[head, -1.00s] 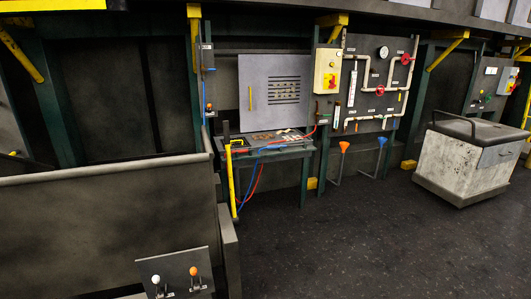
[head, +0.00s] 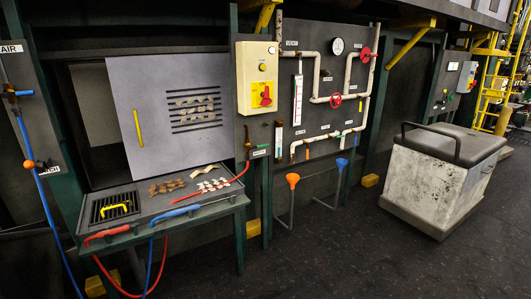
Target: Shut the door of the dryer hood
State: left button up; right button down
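The dryer hood door (head: 158,88) is a flat grey panel with a yellow vertical handle (head: 138,127) near its left edge and several dark slots on its right half. The door stands partly open: to its left a gap shows the hood's pale inside (head: 98,112). I cannot tell whether it slides or swings. Its lower edge is just above the back of a dark work shelf (head: 160,206). Neither of my grippers is in view.
On the shelf are a grate with a yellow handle (head: 115,208), brown and pale wavy pieces (head: 215,185), and red and blue hand tools. A yellow switch box (head: 256,78) and a pipe panel (head: 312,100) are to the right. A wheeled bin (head: 425,185) stands far right.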

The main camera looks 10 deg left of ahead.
aim_at(174, 112)
jog(key=u, duration=0.75)
jog(key=i, duration=1.9)
jog(key=u, duration=0.95)
